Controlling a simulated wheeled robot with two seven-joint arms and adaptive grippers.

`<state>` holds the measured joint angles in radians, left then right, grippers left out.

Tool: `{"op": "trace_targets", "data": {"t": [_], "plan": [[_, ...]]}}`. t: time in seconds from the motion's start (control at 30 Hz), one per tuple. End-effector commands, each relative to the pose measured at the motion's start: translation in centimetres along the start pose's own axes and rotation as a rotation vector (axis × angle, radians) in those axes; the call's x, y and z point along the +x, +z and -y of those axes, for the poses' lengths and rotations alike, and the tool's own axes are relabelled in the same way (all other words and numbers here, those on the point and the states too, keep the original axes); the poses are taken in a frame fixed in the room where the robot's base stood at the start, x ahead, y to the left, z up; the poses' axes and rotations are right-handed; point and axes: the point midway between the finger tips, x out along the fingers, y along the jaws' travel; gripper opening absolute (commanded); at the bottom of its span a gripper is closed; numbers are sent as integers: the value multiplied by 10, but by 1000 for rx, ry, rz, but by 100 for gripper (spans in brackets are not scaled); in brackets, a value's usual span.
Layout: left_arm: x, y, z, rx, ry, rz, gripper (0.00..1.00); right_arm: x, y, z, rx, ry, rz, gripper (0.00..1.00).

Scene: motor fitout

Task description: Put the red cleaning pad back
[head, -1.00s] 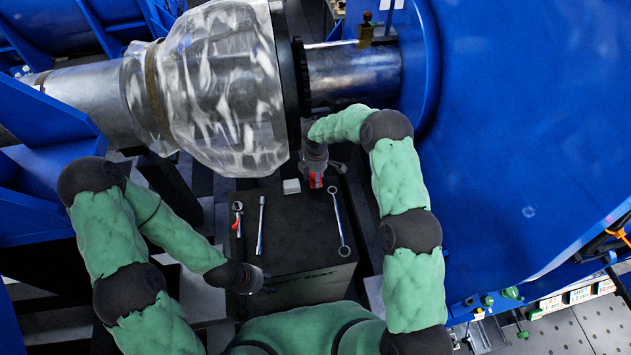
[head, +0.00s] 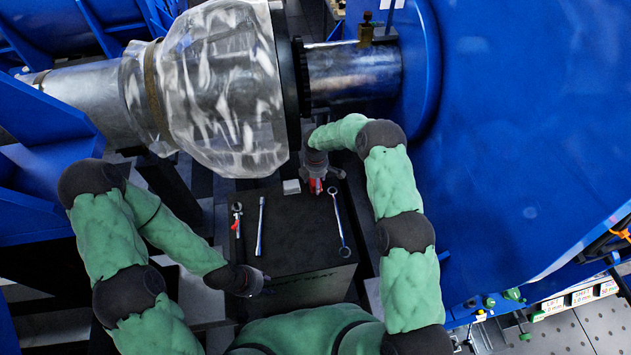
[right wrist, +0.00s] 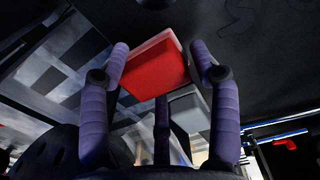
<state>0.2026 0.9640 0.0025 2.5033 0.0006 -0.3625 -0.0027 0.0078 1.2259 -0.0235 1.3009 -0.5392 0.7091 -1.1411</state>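The red cleaning pad (right wrist: 153,67) is a small red block with a paler side. In the right wrist view it sits among the purple fingers of my right gripper (right wrist: 160,70), with a finger on each side and a third finger below. Slim gaps show beside it, so I cannot tell whether the fingers grip it. In the head view the pad (head: 313,186) shows under my right gripper (head: 318,180), at the far edge of the black box top (head: 295,225). My left gripper (head: 261,283) is low at the box's near left edge; its fingers are too small to read.
A pale grey block (head: 291,187) is left of the pad; it also shows in the right wrist view (right wrist: 188,108). A red-marked tool (head: 237,218), a metal bar (head: 261,226) and a wrench (head: 340,222) lie on the box. A plastic-wrapped motor part (head: 220,90) hangs close behind.

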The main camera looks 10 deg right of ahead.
Motion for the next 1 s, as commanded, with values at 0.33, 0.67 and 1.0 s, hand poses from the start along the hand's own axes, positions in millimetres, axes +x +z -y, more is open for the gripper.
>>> {"op": "trace_targets", "data": {"t": [0.33,0.67,1.0], "plan": [[-1,0,0,0,0,0,40,-2,0,0,0,0,0,69],[-10,0,-4,0,0,0,40,-46,0,-1,0,4,0,69],[-18,1,-6,0,0,0,40,-107,0,-1,-1,2,0,69]]}}
